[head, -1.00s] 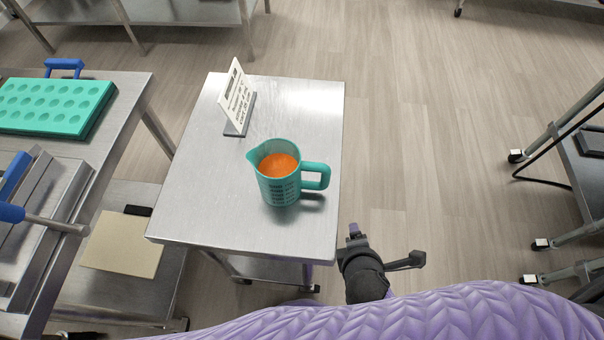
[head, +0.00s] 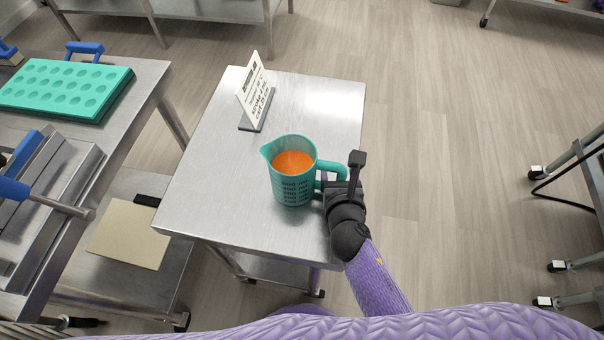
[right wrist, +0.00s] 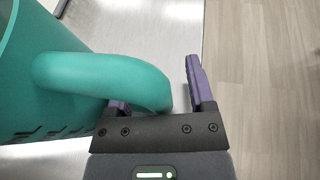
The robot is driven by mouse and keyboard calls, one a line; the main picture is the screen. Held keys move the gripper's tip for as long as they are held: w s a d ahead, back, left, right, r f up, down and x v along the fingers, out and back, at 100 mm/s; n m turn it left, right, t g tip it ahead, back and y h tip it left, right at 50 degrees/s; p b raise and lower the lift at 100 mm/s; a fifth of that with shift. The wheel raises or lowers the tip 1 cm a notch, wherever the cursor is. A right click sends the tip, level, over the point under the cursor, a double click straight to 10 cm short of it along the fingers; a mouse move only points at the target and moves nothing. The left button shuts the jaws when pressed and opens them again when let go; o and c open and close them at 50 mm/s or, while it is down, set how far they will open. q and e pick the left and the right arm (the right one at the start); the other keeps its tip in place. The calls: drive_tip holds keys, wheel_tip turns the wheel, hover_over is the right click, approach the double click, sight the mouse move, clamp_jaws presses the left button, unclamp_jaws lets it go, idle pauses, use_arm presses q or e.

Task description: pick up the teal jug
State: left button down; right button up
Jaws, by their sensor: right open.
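The teal jug (head: 293,184) stands upright on the small steel table (head: 215,170), with orange liquid inside and its handle toward the right. My right gripper (head: 338,176) is at the handle. In the right wrist view the jug body (right wrist: 22,80) fills the left side, and its handle (right wrist: 110,78) reaches between the two purple fingers of my open right gripper (right wrist: 155,90). One finger is partly hidden behind the handle, and the other stands apart from it on the right. My left gripper is not in view.
A sign on a stand (head: 255,95) is at the back of the small table. A steel table at the left holds a teal mould (head: 65,88) and metal equipment (head: 45,210). The floor (head: 440,150) on the right is clear, with a wheeled rack beyond.

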clamp_jaws()
drive_tip(key=shift+r, duration=0.1)
idle(1.2)
